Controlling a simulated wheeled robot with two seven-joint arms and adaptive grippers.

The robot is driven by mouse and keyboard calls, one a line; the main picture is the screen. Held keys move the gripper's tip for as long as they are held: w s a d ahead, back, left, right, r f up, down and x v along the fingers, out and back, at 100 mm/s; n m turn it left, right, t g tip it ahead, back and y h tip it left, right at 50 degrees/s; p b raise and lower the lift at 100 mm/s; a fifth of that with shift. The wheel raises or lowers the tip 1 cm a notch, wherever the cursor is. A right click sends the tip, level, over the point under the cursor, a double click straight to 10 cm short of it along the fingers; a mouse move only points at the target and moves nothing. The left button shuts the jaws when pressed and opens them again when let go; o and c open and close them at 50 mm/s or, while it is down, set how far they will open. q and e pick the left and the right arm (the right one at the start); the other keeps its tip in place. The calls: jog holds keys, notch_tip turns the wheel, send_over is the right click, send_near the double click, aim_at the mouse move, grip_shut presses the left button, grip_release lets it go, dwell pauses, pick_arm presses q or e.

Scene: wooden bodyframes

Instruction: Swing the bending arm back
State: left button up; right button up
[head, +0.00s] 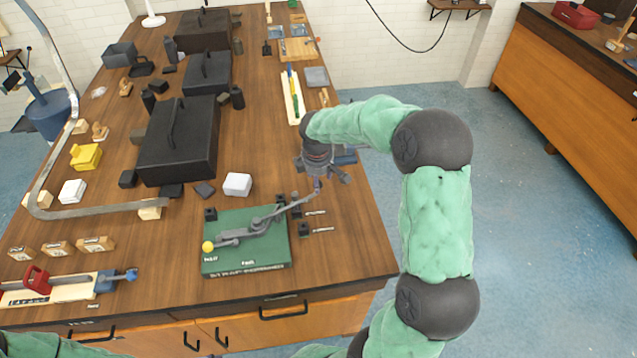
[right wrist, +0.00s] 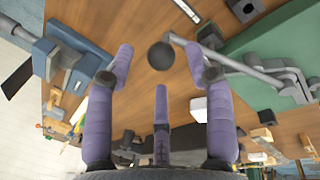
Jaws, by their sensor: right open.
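The bender sits on a green base plate (head: 245,262) near the table's front edge. Its grey bending arm (head: 285,208) slants up and right from the bender body (head: 232,236), past the plate's right edge. A yellow ball (head: 208,247) is at the body's left end. My right gripper (head: 318,186) is over the arm's far end. In the right wrist view, the arm's dark ball knob (right wrist: 161,55) shows between the tips of my open purple fingers, with no clear contact. The green plate (right wrist: 265,45) is at right there. My left gripper is out of view.
A blue vise (head: 346,155) stands beside my right gripper at the table's right edge. A white block (head: 237,184) and a black toolbox (head: 180,145) lie behind the plate. A long curved metal strip (head: 105,211) is at left. Small dark posts (head: 304,229) stand right of the plate.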

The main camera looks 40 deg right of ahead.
jog(key=shift+w+d+f, duration=0.15)
jog(key=shift+f, duration=1.15)
jog(key=shift+c, duration=0.3)
grip_shut()
